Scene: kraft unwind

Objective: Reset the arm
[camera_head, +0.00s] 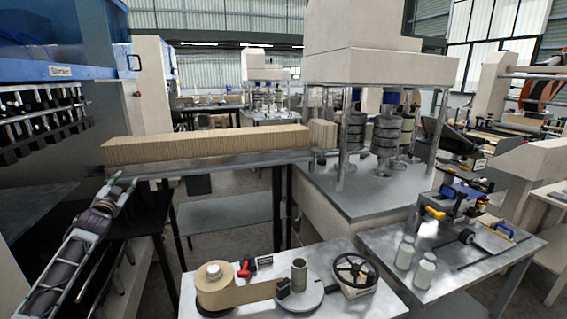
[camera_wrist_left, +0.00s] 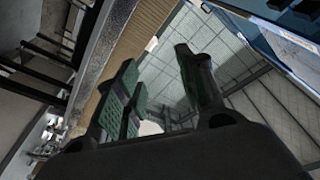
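My left arm comes in from the lower left of the head view, with its gripper (camera_head: 123,182) raised just in front of the left end of the metal bed. In the left wrist view the left gripper (camera_wrist_left: 158,72) is open, with a clear gap between its two green-padded fingers and nothing held. The wrist is tilted, so roof and wall panels show behind the fingers. My right arm and gripper are not in view.
A long row of brown cardboard (camera_head: 205,145) lies on a metal bed (camera_head: 225,163) close beyond the left gripper. A front table (camera_head: 345,303) holds a kraft roll (camera_head: 222,291). A right side table (camera_head: 385,240) holds two bottles and tools. A blue machine (camera_head: 62,62) stands at left.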

